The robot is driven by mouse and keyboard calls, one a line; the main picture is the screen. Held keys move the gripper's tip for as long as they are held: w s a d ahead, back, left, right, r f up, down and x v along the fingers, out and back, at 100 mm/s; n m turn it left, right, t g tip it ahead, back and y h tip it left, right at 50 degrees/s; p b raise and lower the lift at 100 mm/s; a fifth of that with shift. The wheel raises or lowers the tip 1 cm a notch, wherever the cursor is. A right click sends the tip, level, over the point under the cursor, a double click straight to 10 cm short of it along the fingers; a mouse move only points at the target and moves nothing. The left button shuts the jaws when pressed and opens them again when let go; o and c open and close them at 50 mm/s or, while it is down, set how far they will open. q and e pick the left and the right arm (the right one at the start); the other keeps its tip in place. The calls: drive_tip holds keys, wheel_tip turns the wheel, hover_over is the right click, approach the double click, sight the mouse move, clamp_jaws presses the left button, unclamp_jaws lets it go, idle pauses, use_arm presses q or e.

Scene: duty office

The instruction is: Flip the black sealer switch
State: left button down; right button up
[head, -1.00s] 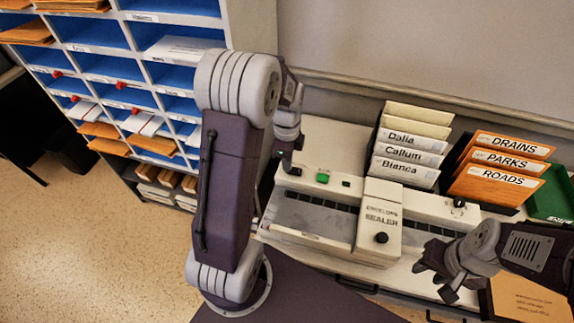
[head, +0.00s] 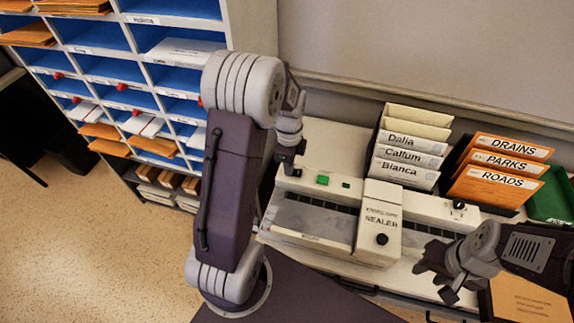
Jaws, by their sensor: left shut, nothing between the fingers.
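The cream envelope sealer (head: 325,222) stands on the counter in the middle of the head view. On its top rear strip are a green button (head: 323,180) and a small dark part (head: 346,185). A black round knob (head: 382,239) sits on its front housing, and a dial (head: 459,205) is at its right end. My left gripper (head: 287,168) is shut and empty, pointing down at the strip's left end, left of the green button. Any switch beneath it is hidden, and contact is unclear. My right gripper (head: 437,275) appears open and empty, in front of the sealer's right end.
White name-card files (head: 405,160) and orange folders (head: 495,180) stand behind the sealer on the right. A green tray (head: 552,200) is at the far right. A blue pigeonhole shelf (head: 110,65) fills the left. Open floor (head: 90,240) lies below it.

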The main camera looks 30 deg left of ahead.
use_arm(q)
drive_tip(key=shift+w+d+r, duration=0.1)
drive_tip(key=shift+d+r, duration=0.15)
drive_tip(key=shift+d, duration=0.15)
wheel_tip(320, 180, up, 9)
drive_tip(key=p, duration=0.1)
idle(0.3)
idle(0.4)
